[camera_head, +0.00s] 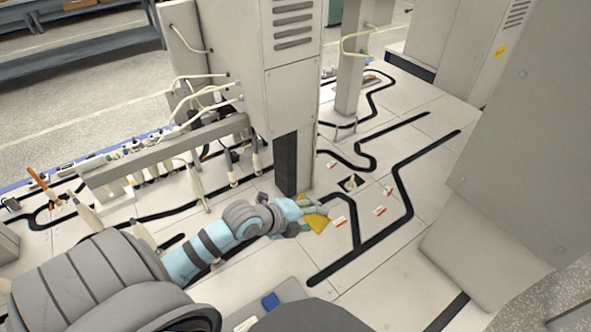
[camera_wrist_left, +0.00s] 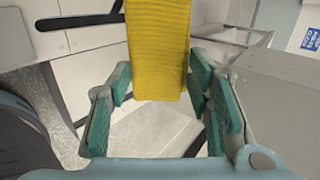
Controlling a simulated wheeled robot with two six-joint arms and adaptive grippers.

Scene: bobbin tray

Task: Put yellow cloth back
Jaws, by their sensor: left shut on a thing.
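The yellow cloth (camera_head: 316,222) is at the end of my left arm in the head view, above the pale floor panels. In the left wrist view the yellow cloth (camera_wrist_left: 158,50) hangs between the green finger pads and reaches the top edge of the picture. My left gripper (camera_wrist_left: 158,92) is shut on it. In the head view the left gripper (camera_head: 306,212) partly covers the cloth. My right gripper is not in view.
A tall grey machine cabinet (camera_head: 290,70) stands just behind the cloth on a dark post (camera_head: 286,165). White bobbins (camera_head: 195,180) hang along a rail (camera_head: 160,150) at left. A large grey panel (camera_head: 530,140) stands at right. Black lines and small labels (camera_head: 379,211) mark the pale panels.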

